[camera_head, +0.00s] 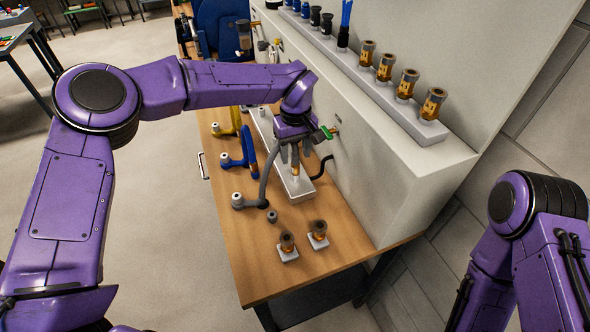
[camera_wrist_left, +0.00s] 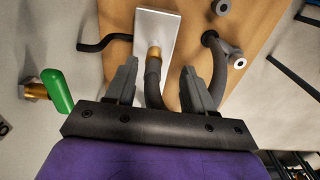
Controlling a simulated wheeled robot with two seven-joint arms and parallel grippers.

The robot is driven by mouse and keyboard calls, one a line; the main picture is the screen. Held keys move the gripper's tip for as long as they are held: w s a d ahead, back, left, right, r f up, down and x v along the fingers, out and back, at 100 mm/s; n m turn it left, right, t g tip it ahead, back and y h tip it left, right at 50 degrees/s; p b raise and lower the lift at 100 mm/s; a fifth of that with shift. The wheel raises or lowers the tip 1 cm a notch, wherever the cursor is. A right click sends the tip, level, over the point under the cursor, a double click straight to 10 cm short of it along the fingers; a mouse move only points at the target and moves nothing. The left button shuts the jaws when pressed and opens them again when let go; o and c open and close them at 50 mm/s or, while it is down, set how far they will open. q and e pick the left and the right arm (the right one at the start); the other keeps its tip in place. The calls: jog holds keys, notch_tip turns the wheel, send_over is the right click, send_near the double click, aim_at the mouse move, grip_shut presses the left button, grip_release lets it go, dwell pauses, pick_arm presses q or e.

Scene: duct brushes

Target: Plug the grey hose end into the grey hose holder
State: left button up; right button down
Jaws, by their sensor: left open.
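The grey hose (camera_head: 265,178) rises from its grey base (camera_head: 238,201) on the table and arches up to my left gripper (camera_head: 294,165). In the left wrist view the hose (camera_wrist_left: 153,84) passes between the two spread fingers of that gripper (camera_wrist_left: 155,85). Its far end meets a brass fitting (camera_wrist_left: 154,53) over the white plate (camera_wrist_left: 150,20); how deep it sits I cannot tell. The white plate (camera_head: 299,193) lies under the gripper in the head view. My left gripper is open around the hose. My right gripper is out of view.
Blue (camera_head: 249,150) and yellow (camera_head: 236,122) hoses stand farther back. A small grey piece (camera_head: 272,216) and two brass-and-dark brushes (camera_head: 287,244) (camera_head: 318,231) are near the front. A green-handled valve (camera_head: 327,132) and black bent pipe (camera_head: 322,166) project from the white wall.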

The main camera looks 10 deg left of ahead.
aim_at(296, 163)
pick_arm(q)
jog(key=w+f, duration=0.1)
jog(key=w+f+b, duration=0.1)
jog(key=f, duration=0.1)
jog(key=w+f+b, duration=0.1)
jog(key=f, duration=0.1)
jog(key=shift+a, duration=0.2)
jog(key=shift+f, duration=0.3)
jog(key=shift+s+f, duration=0.65)
jog(key=shift+s, duration=0.25)
jog(key=shift+w+f, duration=0.4)
jog(key=shift+w, duration=0.1)
jog(key=shift+s+r, duration=0.2)
jog(key=shift+s, duration=0.1)
jog(key=shift+w+d+p, duration=0.1)
jog(key=shift+w+p, duration=0.1)
jog(key=shift+p, duration=0.1)
jog(key=shift+s, duration=0.1)
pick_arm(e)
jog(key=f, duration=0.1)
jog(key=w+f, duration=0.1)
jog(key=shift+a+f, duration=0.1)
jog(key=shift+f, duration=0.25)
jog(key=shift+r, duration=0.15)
